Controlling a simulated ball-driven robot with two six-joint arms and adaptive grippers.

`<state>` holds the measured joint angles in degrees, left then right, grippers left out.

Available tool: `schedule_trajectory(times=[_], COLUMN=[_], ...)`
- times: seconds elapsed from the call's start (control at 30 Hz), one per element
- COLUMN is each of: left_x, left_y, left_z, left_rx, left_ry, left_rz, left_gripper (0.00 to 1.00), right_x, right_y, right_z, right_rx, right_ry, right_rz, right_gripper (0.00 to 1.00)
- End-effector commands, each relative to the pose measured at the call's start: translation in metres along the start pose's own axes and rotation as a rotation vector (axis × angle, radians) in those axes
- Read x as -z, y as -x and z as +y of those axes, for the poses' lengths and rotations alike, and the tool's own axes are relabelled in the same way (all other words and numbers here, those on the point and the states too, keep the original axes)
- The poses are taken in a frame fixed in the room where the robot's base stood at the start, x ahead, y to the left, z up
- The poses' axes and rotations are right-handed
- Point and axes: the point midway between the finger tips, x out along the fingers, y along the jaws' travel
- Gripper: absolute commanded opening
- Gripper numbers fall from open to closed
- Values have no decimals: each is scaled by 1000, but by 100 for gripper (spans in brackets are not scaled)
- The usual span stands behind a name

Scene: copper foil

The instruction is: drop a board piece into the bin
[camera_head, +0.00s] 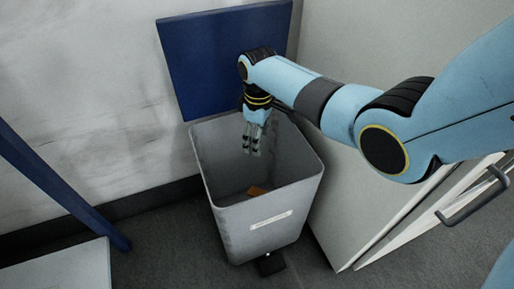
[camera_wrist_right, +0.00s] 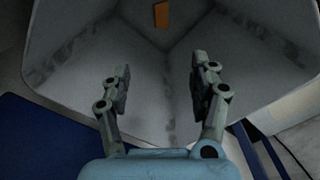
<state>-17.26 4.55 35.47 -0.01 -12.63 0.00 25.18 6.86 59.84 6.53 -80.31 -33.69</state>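The grey bin (camera_head: 262,238) stands on the floor with its blue lid (camera_head: 205,60) raised against the wall. My right gripper (camera_head: 250,148) points down over the back part of the bin's mouth. In the right wrist view my right gripper (camera_wrist_right: 158,85) has its two fingers apart with nothing between them. An orange-brown board piece (camera_head: 256,191) lies inside at the bottom of the bin, apart from the gripper. It also shows in the right wrist view (camera_wrist_right: 161,14). My left gripper is not in view.
A light cabinet or panel (camera_head: 345,190) stands close to the bin's right side, with a handle (camera_head: 475,196) farther right. A blue bar (camera_head: 60,185) and a pale surface (camera_head: 60,270) are at the left. Dark floor (camera_head: 165,235) is clear left of the bin.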

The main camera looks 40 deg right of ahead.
Motion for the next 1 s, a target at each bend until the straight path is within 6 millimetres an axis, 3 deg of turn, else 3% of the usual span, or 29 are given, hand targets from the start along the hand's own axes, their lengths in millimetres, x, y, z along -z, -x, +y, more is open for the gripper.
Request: schedule_trajectory(times=[0.23,0.37,0.8,1.0], left_x=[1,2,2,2], left_y=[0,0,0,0], left_z=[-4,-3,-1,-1], left_rx=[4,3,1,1], left_ry=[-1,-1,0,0], left_rz=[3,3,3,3], left_gripper=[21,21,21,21], right_x=[0,0,1,0], right_y=[1,12,102,118], right_z=[0,1,1,0], right_rx=[0,-2,-2,-1], right_ry=[0,0,0,0], right_rz=[0,2,2,0], right_gripper=[62,62,62,62])
